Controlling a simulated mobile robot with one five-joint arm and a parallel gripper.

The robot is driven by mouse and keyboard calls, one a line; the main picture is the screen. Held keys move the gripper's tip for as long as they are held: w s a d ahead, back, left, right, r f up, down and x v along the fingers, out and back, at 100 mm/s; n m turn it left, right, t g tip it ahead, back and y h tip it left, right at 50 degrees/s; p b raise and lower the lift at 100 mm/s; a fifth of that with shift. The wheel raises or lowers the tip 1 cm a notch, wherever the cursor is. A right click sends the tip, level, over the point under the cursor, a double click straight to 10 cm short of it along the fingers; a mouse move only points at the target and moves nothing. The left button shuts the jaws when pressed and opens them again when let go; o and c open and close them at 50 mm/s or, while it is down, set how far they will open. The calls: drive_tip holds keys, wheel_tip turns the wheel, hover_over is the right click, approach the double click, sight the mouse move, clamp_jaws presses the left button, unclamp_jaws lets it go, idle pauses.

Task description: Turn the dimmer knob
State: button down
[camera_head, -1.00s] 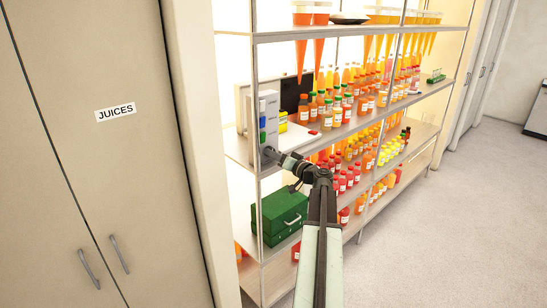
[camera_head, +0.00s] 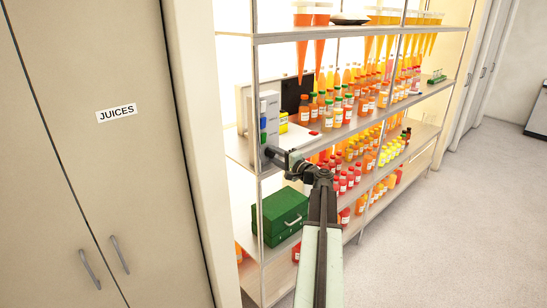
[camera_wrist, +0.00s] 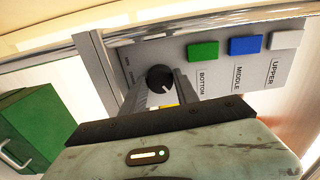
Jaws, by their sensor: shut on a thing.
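The dimmer knob (camera_wrist: 159,76) is a round black knob on the face of a grey control panel (camera_wrist: 186,66). The panel also carries a green, a blue and a white button, labelled BOTTOM, MIDDLE and UPPER. My gripper (camera_wrist: 160,90) is shut on the knob, with one finger on each side of it in the wrist view. In the head view my gripper (camera_head: 271,154) reaches the lower front of the panel box (camera_head: 270,105) at the left end of the shelf, and the knob is hidden behind it.
A metal shelf post (camera_head: 257,90) stands close to the left of my gripper. A green case (camera_head: 280,215) sits on the shelf below. Several juice bottles (camera_head: 338,112) stand to the right. A closed cabinet (camera_head: 90,180) is at the left. The floor at the right is clear.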

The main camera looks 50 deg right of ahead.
drive_tip(key=shift+d+r+m, duration=0.1)
drive_tip(key=shift+r+m, duration=0.05)
drive_tip(key=shift+m, duration=1.85)
drive_tip(key=c, duration=0.9)
unclamp_jaws()
drive_tip(key=shift+w, duration=0.1)
drive_tip(key=s, duration=0.8)
drive_tip(key=shift+a, duration=0.35)
